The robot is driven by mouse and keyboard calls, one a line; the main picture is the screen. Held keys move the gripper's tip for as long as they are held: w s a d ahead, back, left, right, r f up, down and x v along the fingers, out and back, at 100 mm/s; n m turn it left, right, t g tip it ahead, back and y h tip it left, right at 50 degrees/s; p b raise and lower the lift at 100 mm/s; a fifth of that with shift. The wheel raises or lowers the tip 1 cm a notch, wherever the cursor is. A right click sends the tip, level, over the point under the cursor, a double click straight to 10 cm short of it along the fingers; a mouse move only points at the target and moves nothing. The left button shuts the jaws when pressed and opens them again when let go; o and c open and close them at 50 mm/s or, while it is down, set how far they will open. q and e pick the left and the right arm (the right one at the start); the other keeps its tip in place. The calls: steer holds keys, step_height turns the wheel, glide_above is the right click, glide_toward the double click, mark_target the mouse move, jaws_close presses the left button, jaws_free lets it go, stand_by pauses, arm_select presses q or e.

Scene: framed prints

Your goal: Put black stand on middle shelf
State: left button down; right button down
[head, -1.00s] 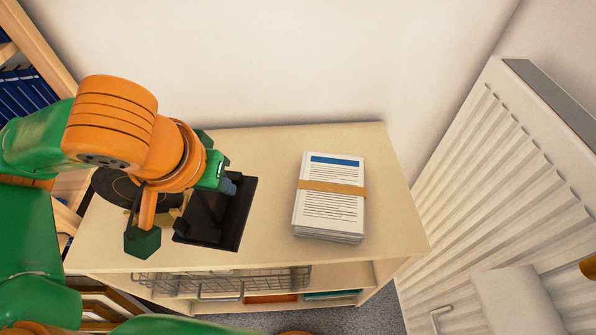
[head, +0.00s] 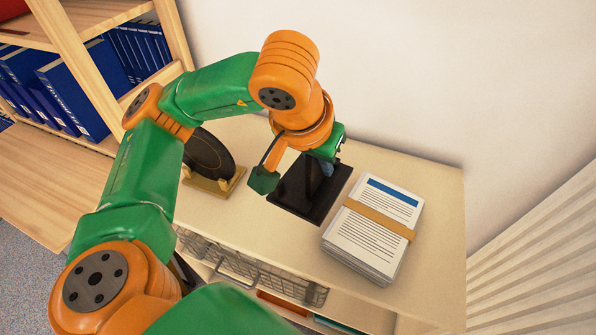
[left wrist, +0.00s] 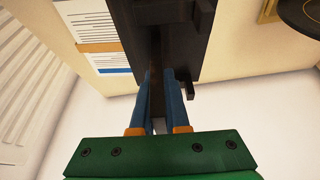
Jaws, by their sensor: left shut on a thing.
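The black stand (head: 320,205) has a flat base and an upright part, and it is on or just above the top of the low wooden cabinet (head: 440,200); I cannot tell which. My left gripper (head: 318,168) is at its upright part. In the left wrist view the blue fingers of the left gripper (left wrist: 160,95) are closed on the black stand (left wrist: 165,45). A shelf unit (head: 75,60) with several blue binders stands at the upper left. My right gripper is not in view.
A banded paper stack (head: 375,225) lies right of the stand. A black disc on a gold holder (head: 213,187) stands left of it. A wire basket (head: 250,268) sits below the cabinet top. A ribbed white panel (head: 540,260) is at the right.

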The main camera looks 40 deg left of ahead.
arm_select(q)
steer(key=w+a+f+n+y+b, duration=0.1)
steer(key=w+a+f+n+b, duration=0.1)
steer(key=w+a+f+b, duration=0.3)
steer(key=f, duration=0.6)
steer(key=w+f+p, duration=0.1)
steer(key=f, duration=0.2)
steer(key=shift+w+a+f, duration=0.1)
steer(key=shift+a+f, duration=0.05)
steer(key=shift+f, duration=0.1)
steer(key=shift+f, duration=0.2)
steer(key=c, duration=0.9)
jaws_free()
steer(key=shift+r, duration=0.1)
